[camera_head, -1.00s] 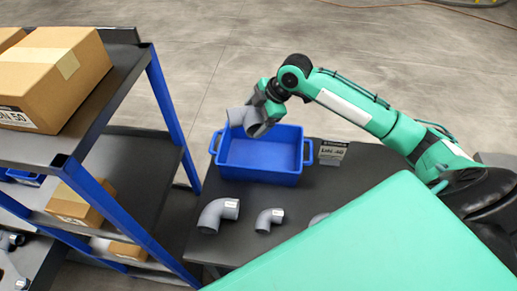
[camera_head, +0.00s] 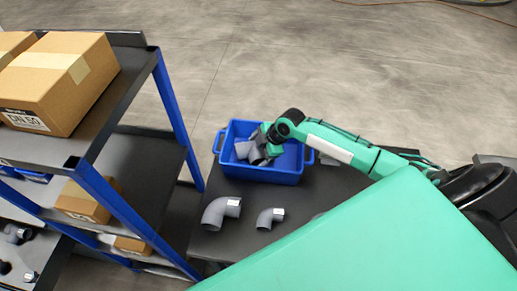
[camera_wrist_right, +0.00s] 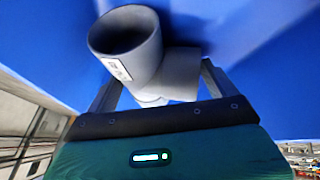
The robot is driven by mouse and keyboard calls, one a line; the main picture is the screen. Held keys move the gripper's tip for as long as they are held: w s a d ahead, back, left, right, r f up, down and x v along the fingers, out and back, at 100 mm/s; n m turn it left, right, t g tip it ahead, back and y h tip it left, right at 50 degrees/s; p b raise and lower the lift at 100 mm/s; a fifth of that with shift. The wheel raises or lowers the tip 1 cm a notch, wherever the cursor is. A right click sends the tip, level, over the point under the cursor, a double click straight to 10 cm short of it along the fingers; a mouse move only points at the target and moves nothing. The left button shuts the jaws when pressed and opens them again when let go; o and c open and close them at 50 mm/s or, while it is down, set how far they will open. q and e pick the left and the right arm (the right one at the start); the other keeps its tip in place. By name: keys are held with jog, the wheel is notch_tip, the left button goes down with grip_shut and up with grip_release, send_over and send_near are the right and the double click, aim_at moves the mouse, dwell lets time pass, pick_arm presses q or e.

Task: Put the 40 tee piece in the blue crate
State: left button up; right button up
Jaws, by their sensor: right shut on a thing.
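The grey tee piece (camera_head: 245,150) is inside the blue crate (camera_head: 262,174), at its left part. It also shows in the right wrist view (camera_wrist_right: 138,52), with an open round end and a small white label too small to read. My right gripper (camera_head: 268,146) reaches down into the crate and is shut on the tee piece. In the right wrist view the gripper fingers (camera_wrist_right: 158,92) sit on either side of the tee, with blue crate walls around it. Whether the tee touches the crate floor is unclear. My left gripper is not in view.
The crate stands on a dark table (camera_head: 228,258). A large grey elbow (camera_head: 220,212) and a smaller elbow (camera_head: 269,218) lie in front of the crate. A blue-framed shelf (camera_head: 120,205) with cardboard boxes (camera_head: 60,85) stands at the left.

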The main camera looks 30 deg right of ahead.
jog(key=o, duration=1.1)
jog(key=b+v, duration=0.2)
jog(key=v, duration=1)
